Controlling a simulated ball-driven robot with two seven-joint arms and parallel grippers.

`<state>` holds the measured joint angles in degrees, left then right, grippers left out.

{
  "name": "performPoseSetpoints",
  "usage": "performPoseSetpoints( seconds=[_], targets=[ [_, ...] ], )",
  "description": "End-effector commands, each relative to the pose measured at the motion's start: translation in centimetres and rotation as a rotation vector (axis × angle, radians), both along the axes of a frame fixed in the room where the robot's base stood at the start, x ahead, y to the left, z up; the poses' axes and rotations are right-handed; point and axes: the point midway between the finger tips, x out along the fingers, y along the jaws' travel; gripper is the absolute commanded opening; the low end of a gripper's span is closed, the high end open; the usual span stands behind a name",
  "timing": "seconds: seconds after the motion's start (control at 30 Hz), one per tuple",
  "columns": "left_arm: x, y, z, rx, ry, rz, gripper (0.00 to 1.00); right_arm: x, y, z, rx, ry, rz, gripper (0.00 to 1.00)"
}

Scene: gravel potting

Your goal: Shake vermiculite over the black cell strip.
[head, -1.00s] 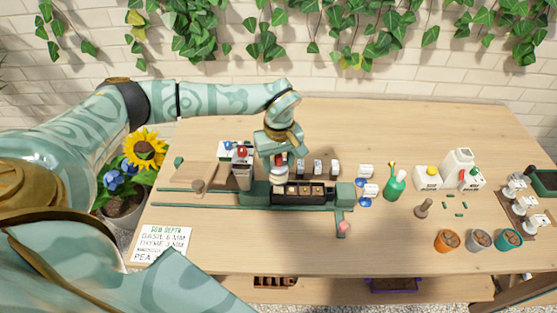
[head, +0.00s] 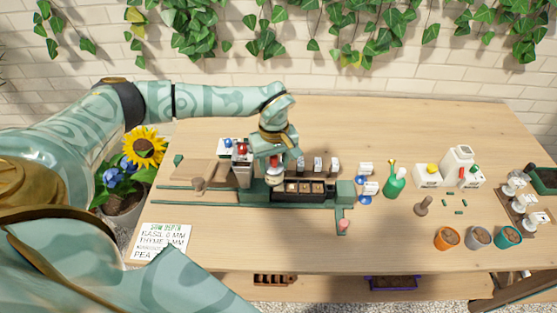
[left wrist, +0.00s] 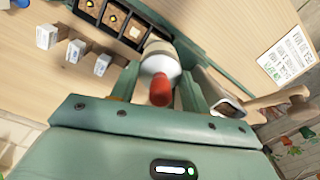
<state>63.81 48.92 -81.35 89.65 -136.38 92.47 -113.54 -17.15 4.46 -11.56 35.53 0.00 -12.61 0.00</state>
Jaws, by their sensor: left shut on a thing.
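The black cell strip (head: 305,201) lies in the green holder at the table's middle, and it also shows in the left wrist view (left wrist: 152,43). My left gripper (head: 274,171) is shut on a white shaker with a red end (left wrist: 161,70). In the head view the shaker (head: 275,182) is at the strip's left end, its red end up. I cannot tell whether any vermiculite is falling. My right gripper is in neither view.
A grey container (head: 243,174) stands close left of my gripper. Small white blocks (head: 318,164) stand behind the strip. A green bottle (head: 394,182), wooden dibber (head: 423,206) and several pots (head: 447,238) are to the right. The table's front middle is clear.

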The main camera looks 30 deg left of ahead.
Motion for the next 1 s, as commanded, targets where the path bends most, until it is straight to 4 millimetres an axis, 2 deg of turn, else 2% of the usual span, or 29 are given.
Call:
performPoseSetpoints(
  seconds=[0.2,0.5,0.73,1.0],
  targets=[
    [1.1,-1.9,-0.1,-0.001,0.000,-0.002,0.29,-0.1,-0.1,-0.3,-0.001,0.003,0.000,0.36],
    [-0.1,0.1,0.1,-0.001,-0.001,0.000,0.29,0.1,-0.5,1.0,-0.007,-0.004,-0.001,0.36],
    [1.1,-1.8,-0.1,-0.001,-0.001,-0.003,0.29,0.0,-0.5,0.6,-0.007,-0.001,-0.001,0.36],
    [1.1,-1.9,0.0,-0.001,0.001,-0.001,0.29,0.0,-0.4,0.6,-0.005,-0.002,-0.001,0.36]
  ],
)
